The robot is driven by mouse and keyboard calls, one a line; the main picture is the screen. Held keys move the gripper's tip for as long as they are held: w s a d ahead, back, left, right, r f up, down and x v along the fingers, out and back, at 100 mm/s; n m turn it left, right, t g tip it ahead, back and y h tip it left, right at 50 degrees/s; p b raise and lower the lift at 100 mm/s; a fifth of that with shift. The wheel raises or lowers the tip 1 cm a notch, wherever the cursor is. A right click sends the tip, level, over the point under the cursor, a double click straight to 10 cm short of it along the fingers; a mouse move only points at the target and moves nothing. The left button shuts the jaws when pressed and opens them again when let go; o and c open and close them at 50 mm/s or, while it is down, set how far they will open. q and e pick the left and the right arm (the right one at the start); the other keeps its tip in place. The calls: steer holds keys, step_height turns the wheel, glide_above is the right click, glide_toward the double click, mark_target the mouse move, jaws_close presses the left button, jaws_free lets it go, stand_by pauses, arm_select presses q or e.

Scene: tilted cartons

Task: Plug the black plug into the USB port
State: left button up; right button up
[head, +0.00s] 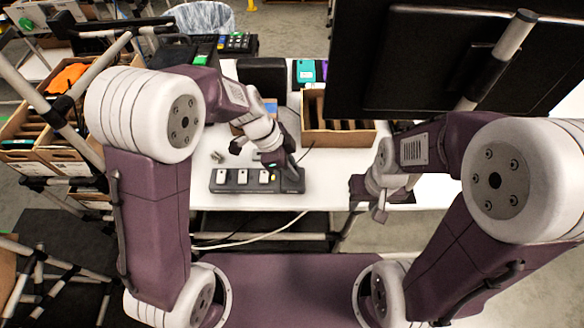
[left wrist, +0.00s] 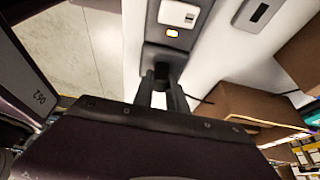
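A black strip (head: 232,187) with several white modules lies near the table's front edge; one end, with an orange light, shows in the left wrist view (left wrist: 172,48). My left gripper (head: 284,172) is low over the strip's right end. In the left wrist view its fingers (left wrist: 161,88) are close together around a small dark piece, which seems to be the black plug (left wrist: 162,72). The piece is at the strip's end; I cannot tell whether it is inserted. The USB port itself is hidden. My right gripper (head: 379,213) is at the table's front edge, away from the strip; its fingers are unclear.
A cardboard box with dividers (head: 340,138) stands behind and right of the strip. A thin black cable (head: 306,152) rises beside my left gripper. A white cable (head: 262,233) hangs at the table's front. A large black screen (head: 420,60) fills the upper right. White tabletop (head: 330,185) is clear between the grippers.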

arm_select(q)
steer(key=o, duration=0.5)
steer(key=shift+r, duration=0.1)
steer(key=v, duration=0.9)
steer(key=shift+p, duration=0.3)
steer(key=shift+a, duration=0.1)
steer(key=s+a+f+n+y, duration=0.2)
steer(key=s+a+f+n, duration=0.2)
steer(key=a+n, duration=0.3)
steer(key=s+a+f+n+t+y, duration=0.1)
steer(key=s+a+f+n+y, duration=0.1)
steer(key=s+a+f+n, duration=0.2)
steer(key=s+a+n, duration=0.1)
steer(key=a+n, duration=0.2)
steer(key=n, duration=0.4)
steer(key=shift+s+a+f+p, duration=0.15)
steer(key=shift+s+f+p, duration=0.1)
steer(key=shift+s+p, duration=0.15)
